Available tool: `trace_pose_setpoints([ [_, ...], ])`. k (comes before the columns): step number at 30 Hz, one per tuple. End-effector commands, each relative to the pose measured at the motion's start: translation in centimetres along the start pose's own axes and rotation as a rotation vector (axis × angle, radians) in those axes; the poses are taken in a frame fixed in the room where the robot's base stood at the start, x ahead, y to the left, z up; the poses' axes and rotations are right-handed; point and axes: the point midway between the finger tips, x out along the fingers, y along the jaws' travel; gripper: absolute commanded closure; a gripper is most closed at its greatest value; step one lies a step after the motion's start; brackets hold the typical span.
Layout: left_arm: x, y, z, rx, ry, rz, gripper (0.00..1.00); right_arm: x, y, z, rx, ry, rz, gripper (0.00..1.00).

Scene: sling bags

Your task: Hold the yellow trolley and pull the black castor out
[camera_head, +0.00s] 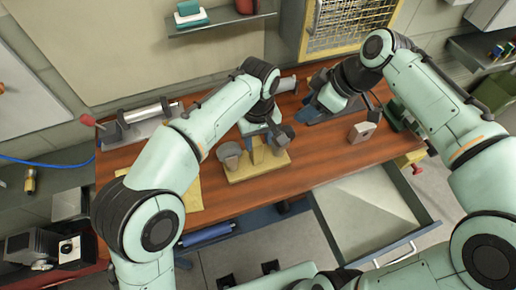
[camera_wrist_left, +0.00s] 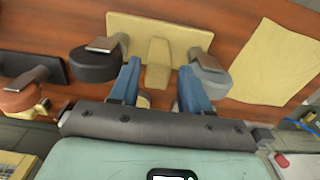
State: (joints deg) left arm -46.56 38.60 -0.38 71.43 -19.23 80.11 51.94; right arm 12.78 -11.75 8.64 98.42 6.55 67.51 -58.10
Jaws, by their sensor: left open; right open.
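The yellow trolley (camera_head: 262,170) stands on the wooden bench, with a raised middle block. It also shows in the left wrist view (camera_wrist_left: 160,27). The black castor (camera_wrist_left: 97,67) sits at its left end in the wrist view and at its right end in the head view. A grey castor (camera_wrist_left: 213,74) sits at the other end. My left gripper (camera_wrist_left: 160,88) is open, its blue fingers apart on either side of the middle block; contact cannot be told. My right gripper (camera_head: 358,104) is over the bench to the right, apart from the trolley, its fingertips partly hidden.
A grey block with a hole (camera_head: 362,132) lies to the right on the bench. A yellow cloth (camera_wrist_left: 270,62) lies beside the trolley. An open drawer (camera_head: 365,205) juts out in front. A metal fixture (camera_head: 140,120) stands at the back left.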

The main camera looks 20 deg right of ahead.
Motion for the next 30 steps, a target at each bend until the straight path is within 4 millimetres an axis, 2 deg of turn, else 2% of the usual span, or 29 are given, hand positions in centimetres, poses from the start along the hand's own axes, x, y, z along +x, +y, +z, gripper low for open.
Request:
trace_pose_setpoints([
  [3, 2.5, -0.1, 0.0, -0.001, -0.003, -0.003, 0.53, 0.0, 0.0, 0.0, 0.0, 0.0, 0.0, 0.57],
  [10, 5.8, -0.1, 0.0, -0.002, -0.002, -0.002, 0.53, 0.0, 0.0, 0.0, 0.0, 0.0, 0.0, 0.57],
  [15, 6.8, -0.1, 0.0, -0.002, 0.0, 0.0, 0.53, 0.0, 0.0, 0.0, 0.0, 0.0, 0.0, 0.57],
  [24, 7.0, 0.0, 0.0, -0.002, 0.001, 0.001, 0.53, 0.0, 0.0, 0.0, 0.0, 0.0, 0.0, 0.57],
  [28, 6.9, 0.0, 0.0, -0.002, 0.001, 0.001, 0.95, 0.0, 0.0, 0.0, 0.0, 0.0, 0.0, 0.57],
  [29, 6.9, 0.0, 0.0, -0.002, 0.001, 0.001, 1.0, 0.0, 0.0, 0.0, 0.0, 0.0, 0.0, 0.57],
  [30, 6.9, 0.0, 0.0, -0.002, 0.001, 0.0, 1.0, 0.0, 0.0, 0.0, 0.0, 0.0, 0.0, 0.57],
])
